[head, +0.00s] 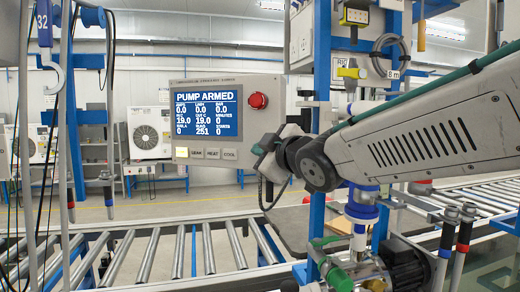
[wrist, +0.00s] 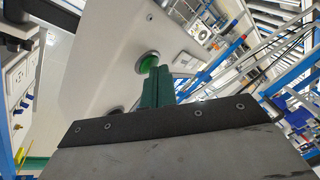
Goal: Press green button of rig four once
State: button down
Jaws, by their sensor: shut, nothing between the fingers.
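The green button (wrist: 149,61) sits in a metal ring on a pale panel face in the wrist view; I cannot make it out in the head view. My gripper (wrist: 156,74) is shut and empty, its green fingers pointing at the button. The tips overlap the button's lower edge in the picture; I cannot tell if they touch it. In the head view my gripper (head: 262,150) is at the right edge of the pump control box (head: 178,110). The box's screen (head: 208,112) reads PUMP ARMED. No rig number is readable on it.
A red button (head: 258,101) is on the box front, above my gripper. A roller conveyor (head: 150,255) runs below. A pump (head: 400,265) stands at lower right.

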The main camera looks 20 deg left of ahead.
jog(key=shift+w, duration=0.2)
jog(key=shift+s, duration=0.85)
jog(key=s, duration=0.5)
dwell(0.4)
dwell(0.5)
